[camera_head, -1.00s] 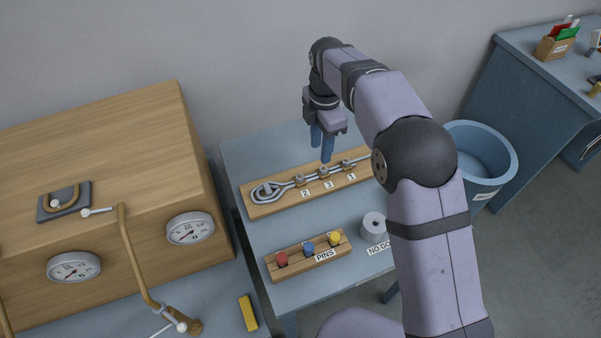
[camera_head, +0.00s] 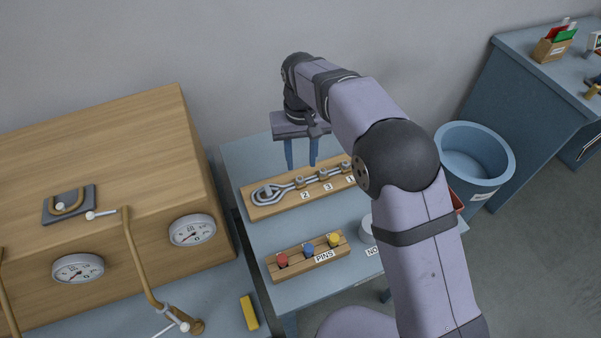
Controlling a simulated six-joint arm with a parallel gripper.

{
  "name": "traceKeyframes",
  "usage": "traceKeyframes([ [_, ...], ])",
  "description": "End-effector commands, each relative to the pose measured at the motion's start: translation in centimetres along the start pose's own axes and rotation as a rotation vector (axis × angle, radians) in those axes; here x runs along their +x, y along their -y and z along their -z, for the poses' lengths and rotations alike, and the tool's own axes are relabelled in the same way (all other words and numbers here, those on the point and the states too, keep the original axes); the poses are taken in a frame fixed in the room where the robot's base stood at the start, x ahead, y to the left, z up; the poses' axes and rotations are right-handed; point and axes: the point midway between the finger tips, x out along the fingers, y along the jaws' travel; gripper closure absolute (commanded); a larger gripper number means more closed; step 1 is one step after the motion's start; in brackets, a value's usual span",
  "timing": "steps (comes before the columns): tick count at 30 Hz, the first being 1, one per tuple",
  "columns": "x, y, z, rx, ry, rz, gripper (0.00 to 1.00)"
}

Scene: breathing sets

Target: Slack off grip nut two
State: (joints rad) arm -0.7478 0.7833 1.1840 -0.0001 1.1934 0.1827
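A wooden board (camera_head: 260,211) on the blue table holds a metal rod with a looped left end (camera_head: 266,194). Grip nut two (camera_head: 300,182) is the leftmost nut on the rod, behind the label "2". Nut three (camera_head: 323,174) and nut one (camera_head: 345,167) follow to its right, behind their labels. My gripper (camera_head: 301,166) has two blue fingers pointing down, spread apart with nothing between them. The fingertips appear above and just behind nut two, apart from it as far as I can tell. My arm covers the board's right end.
A pin rack (camera_head: 325,257) with red, blue and yellow pins stands in front of the board. A grey cylinder (camera_head: 367,230) is partly hidden by my arm. A wooden cabinet (camera_head: 100,150) is at left, a blue bin (camera_head: 475,160) at right.

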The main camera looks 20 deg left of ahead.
Motion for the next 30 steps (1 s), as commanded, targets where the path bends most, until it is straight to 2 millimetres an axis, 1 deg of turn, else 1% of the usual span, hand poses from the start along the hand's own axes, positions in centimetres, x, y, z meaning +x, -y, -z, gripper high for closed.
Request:
traceKeyframes([
  [3, 0.08, 0.01, 0.05, 0.274, -0.003, 0.001, 0.65],
  [12, 0.11, 0.05, 0.30, 0.982, -0.011, 0.009, 0.65],
  [18, 0.10, 0.07, 0.42, 1.386, -0.013, 0.015, 0.65],
  [21, 0.10, 0.08, 0.45, 1.529, -0.012, 0.017, 0.65],
  [24, 0.10, 0.08, 0.45, 1.627, -0.012, 0.018, 0.65],
  [30, 0.10, 0.08, 0.45, 1.701, -0.011, 0.019, 0.65],
])
